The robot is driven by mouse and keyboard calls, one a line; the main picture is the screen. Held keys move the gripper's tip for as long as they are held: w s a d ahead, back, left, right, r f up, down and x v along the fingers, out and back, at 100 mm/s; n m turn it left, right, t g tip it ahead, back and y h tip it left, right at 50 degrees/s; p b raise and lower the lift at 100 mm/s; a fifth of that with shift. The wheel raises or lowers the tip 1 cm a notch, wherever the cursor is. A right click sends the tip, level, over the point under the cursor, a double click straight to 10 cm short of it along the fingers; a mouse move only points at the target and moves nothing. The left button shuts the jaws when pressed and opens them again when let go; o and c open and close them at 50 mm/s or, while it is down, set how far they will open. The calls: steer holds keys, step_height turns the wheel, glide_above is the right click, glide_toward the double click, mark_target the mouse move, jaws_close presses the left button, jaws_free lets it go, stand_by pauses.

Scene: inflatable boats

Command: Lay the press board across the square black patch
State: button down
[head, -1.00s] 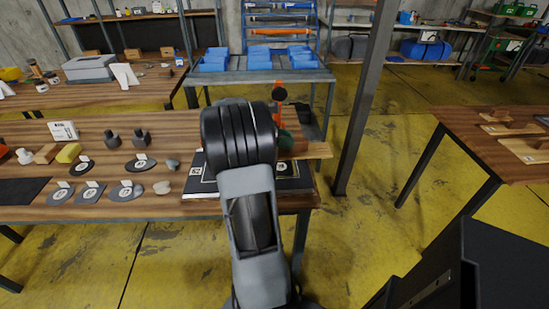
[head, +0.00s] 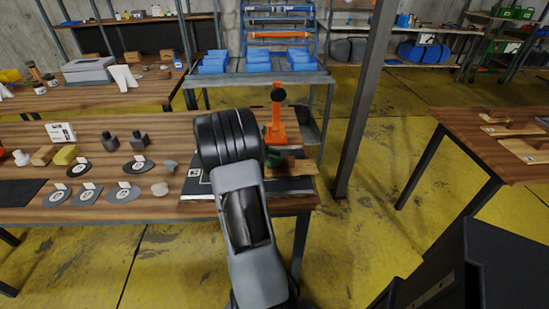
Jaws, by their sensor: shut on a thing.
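The press board (head: 300,168) is a flat wooden board. Its right part shows beyond my arm, over the back right of a dark sheet (head: 292,184) with pale outline marks on the table. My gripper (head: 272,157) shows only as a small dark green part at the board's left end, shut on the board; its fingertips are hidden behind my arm. I cannot tell whether the board touches the sheet or hovers just above it. The square black patch is not clearly distinguishable; my arm covers the middle of the sheet.
An orange stand with a black knob (head: 277,122) rises just behind the board. A metal post (head: 358,110) stands to the right, beyond the table edge.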

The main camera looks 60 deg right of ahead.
steer(key=shift+f, duration=0.1)
steer(key=c, duration=0.9)
jaws_free()
steer(key=shift+w+a+r, duration=0.1)
steer(key=shift+w+r, duration=0.1)
steer(key=shift+w, duration=0.05)
steer(key=p+v, duration=0.1)
steer(key=v, duration=1.1)
steer(key=shift+s+a+f+m+t+y, duration=0.2)
steer(key=shift+s+a+m+t+y, duration=1.6)
steer(key=shift+a, duration=3.45)
steer(key=shift+s+a+f+m+t+y, duration=0.25)
steer(key=shift+a+m+t+y, duration=0.5)
steer(key=shift+a+t, duration=3.3)
steer(key=shift+s+a+f+m+t+y, duration=0.15)
steer(key=shift+s+a+m+t+y, duration=1.15)
steer(key=shift+a, duration=5.2)
